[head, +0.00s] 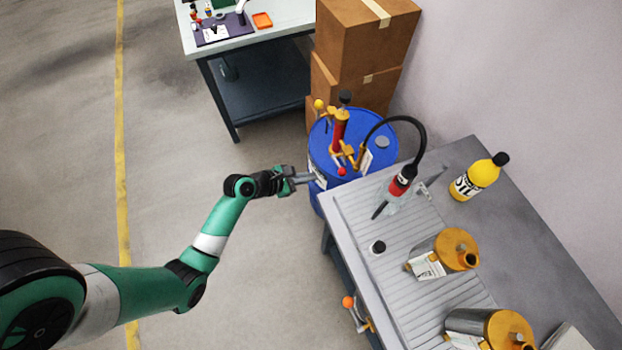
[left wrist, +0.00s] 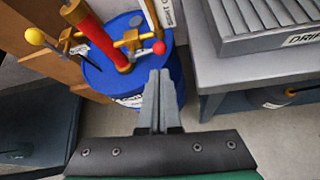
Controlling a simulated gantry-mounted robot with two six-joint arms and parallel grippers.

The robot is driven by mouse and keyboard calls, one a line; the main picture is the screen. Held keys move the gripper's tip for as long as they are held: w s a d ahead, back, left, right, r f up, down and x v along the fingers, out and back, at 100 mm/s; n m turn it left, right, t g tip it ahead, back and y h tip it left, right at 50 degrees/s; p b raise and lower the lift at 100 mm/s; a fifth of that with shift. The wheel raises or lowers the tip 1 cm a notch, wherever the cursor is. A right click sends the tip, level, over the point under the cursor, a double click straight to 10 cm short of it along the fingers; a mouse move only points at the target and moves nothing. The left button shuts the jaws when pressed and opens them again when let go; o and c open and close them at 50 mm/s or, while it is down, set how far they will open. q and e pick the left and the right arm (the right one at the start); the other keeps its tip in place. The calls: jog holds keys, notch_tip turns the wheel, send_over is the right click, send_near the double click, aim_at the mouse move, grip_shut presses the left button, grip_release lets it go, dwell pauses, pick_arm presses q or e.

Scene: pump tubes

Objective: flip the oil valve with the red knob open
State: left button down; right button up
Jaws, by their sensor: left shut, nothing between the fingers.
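The red knob (head: 342,171) is a small red ball on the brass valve fitting at the foot of the red pump (head: 339,130), which stands on the blue drum (head: 318,150). In the left wrist view the red knob (left wrist: 159,47) sits just beyond and above my fingertips, at the right end of the brass fitting (left wrist: 130,40). My left gripper (head: 312,177) is shut and empty, at the near side of the drum. In the left wrist view its fingers (left wrist: 159,75) point toward the knob and look apart from it. My right gripper does not show.
A yellow knob (head: 318,104) is on the pump's far side. A black hose (head: 421,125) arches to a red-collared nozzle over the grey bench (head: 474,155). Metal cans (head: 440,250) and a yellow oil bottle (head: 478,178) stand there. An orange knob (head: 348,302) shows at the bench's front edge. Cardboard boxes (head: 357,50) stand behind.

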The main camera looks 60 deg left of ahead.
aim_at(339, 172)
pick_arm(q)
jog(key=b+x, duration=0.8)
jog(key=x, duration=0.2)
jog(key=shift+w+f, duration=0.15)
jog(key=shift+f, duration=0.1)
jog(key=shift+w+f, duration=0.15)
jog(key=shift+w, duration=0.2)
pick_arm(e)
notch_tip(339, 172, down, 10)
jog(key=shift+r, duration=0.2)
